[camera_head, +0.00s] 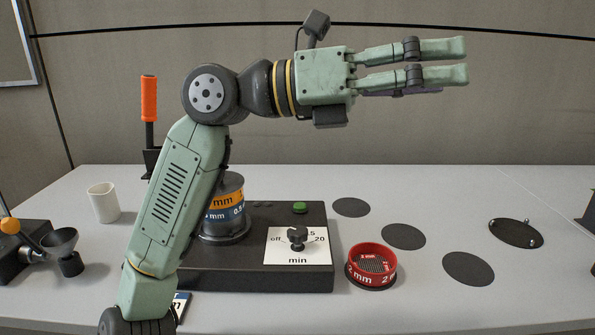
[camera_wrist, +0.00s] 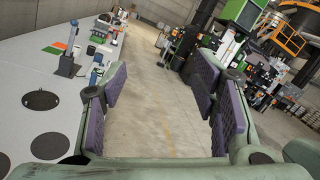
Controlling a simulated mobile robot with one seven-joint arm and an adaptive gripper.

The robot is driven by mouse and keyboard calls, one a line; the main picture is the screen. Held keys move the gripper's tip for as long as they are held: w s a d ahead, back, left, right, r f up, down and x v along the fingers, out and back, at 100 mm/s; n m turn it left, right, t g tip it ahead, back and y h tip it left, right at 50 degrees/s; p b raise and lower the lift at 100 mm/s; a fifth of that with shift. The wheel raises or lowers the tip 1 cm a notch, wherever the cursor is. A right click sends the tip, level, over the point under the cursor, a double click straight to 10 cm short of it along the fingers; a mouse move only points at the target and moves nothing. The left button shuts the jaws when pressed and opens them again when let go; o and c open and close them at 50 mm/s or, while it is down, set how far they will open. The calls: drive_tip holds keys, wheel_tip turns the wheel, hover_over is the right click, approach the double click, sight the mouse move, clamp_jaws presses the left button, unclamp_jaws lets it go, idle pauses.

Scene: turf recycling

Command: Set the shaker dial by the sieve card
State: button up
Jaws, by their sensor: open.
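The shaker (camera_head: 250,277) is a low black box on the grey table, partly hidden behind my arm. A sieve stack (camera_head: 226,222) with orange and blue bands stands on the shaker. A blue-and-white item (camera_head: 181,306), possibly the sieve card, is mostly hidden behind my arm. My gripper (camera_head: 458,61) is open and empty, high above the table right of the dial. Its spread purple pads show in the wrist view (camera_wrist: 162,80).
A red 2 mm sieve (camera_head: 371,268) stands right of the shaker. Flat dark discs (camera_head: 403,236) and a round plate with small pegs (camera_head: 515,233) lie further right. A white cup (camera_head: 103,203), a dark funnel (camera_head: 60,243) and an orange-handled tool (camera_head: 149,100) are left.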

drive_tip(key=w+d+f+n+t+y, duration=0.2)
drive_tip(key=w+d+f+y, duration=0.2)
drive_tip(key=w+f, duration=0.15)
drive_tip(key=n+y+p, duration=0.3)
drive_tip(key=n+y, duration=0.4)
drive_tip(key=y, duration=0.8)
approach(298, 230)
drive_tip(key=shift+t, duration=0.3)
drive_tip(key=f, duration=0.9)
drive_tip(key=shift+s+p, duration=0.25)
drive_tip(key=shift+p, duration=0.1)
drive_tip(key=shift+c, duration=0.5)
drive_tip(key=shift+d, duration=0.1)
drive_tip(key=c, duration=1.1)
